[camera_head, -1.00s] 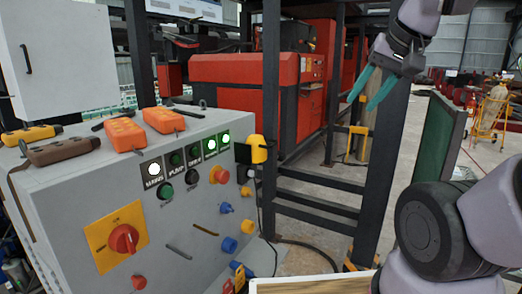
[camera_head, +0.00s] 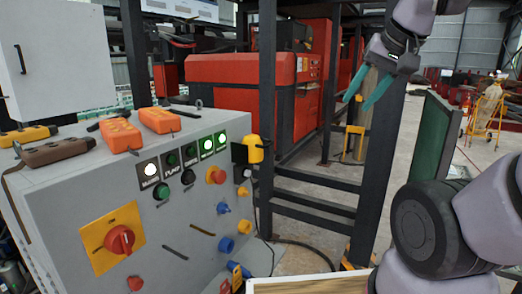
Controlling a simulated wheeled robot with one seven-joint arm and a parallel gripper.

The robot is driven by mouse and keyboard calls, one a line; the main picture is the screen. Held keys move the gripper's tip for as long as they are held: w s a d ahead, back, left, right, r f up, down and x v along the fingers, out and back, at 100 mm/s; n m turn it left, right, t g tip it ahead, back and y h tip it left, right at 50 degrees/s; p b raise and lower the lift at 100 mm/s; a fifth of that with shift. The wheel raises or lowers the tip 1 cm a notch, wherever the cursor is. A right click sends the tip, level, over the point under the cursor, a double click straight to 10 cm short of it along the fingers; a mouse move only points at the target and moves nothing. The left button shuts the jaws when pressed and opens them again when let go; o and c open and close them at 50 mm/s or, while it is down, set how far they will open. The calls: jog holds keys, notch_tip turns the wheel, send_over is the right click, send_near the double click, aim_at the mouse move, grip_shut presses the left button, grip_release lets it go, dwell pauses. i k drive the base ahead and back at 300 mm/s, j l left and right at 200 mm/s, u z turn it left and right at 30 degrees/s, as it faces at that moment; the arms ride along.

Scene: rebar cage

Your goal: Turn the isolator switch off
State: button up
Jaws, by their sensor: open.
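The isolator switch (camera_head: 120,240) is a red rotary knob on a yellow square plate (camera_head: 98,260), low on the left part of the grey control cabinet's sloping front. My gripper (camera_head: 364,97) is at the upper right, with two teal fingers pointing down and left. The fingers are apart with nothing between them. It is well away from the switch, up and to the right of the cabinet. The whole knob is in plain view.
Orange remotes (camera_head: 121,136) and a brown one (camera_head: 56,151) lie on top of the grey cabinet (camera_head: 205,128). Lit buttons, blue sockets (camera_head: 226,244) and a red mushroom button (camera_head: 216,175) sit on its front. A dark steel frame (camera_head: 266,130) stands behind my gripper.

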aim_at(120, 239)
jog(key=k+j+u, duration=0.15)
jog(key=u, duration=0.15)
jog(key=k+j+u, duration=0.1)
jog(key=u, duration=0.65)
jog(key=l+u, duration=0.3)
jog(key=i+l+u, duration=0.1)
jog(key=u, duration=0.2)
jog(key=k+j+z, duration=0.1)
jog(key=z, duration=0.2)
jog(key=k+j+z, duration=0.25)
jog(key=k+l+z, duration=0.15)
jog(key=l, duration=0.4)
jog(key=l+z, duration=0.1)
jog(key=l, duration=0.45)
jog(key=k, duration=0.05)
